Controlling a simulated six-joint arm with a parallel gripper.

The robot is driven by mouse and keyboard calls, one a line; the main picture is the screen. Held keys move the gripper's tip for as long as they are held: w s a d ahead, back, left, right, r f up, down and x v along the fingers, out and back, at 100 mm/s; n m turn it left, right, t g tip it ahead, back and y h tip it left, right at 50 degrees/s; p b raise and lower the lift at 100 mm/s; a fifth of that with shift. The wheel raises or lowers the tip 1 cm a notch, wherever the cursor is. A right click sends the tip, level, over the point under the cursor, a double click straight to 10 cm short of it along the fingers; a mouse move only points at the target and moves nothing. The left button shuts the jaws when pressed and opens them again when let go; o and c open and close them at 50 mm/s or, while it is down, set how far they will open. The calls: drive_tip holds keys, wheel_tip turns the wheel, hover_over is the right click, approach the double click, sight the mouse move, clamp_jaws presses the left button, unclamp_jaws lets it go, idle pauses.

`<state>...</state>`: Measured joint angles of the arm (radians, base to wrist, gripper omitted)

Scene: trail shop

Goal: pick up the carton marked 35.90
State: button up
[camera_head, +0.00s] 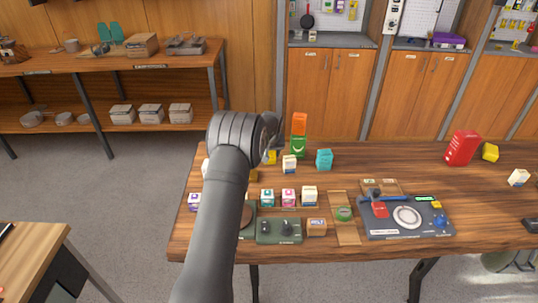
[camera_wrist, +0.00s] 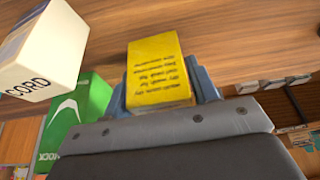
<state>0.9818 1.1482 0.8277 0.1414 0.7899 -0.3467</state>
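A yellow carton (camera_wrist: 158,72) with lines of dark print stands between the fingers of my gripper (camera_wrist: 160,95) in the wrist view. The fingers lie close against both of its sides, so the gripper looks shut on it. In the head view my arm hides the gripper, and a yellow carton (camera_head: 271,157) shows just right of the wrist. I cannot read 35.90 on any carton.
A white carton marked CORD (camera_wrist: 42,55) and a green carton (camera_wrist: 78,112) stand left of the gripper in the wrist view. An orange carton (camera_head: 299,123), a teal carton (camera_head: 324,159) and a white-topped carton (camera_head: 289,163) are nearby. Right of them the table (camera_head: 390,165) has clear room.

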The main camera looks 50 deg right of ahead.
drive_tip(key=c, duration=0.6)
drive_tip(key=shift+r, duration=0.15)
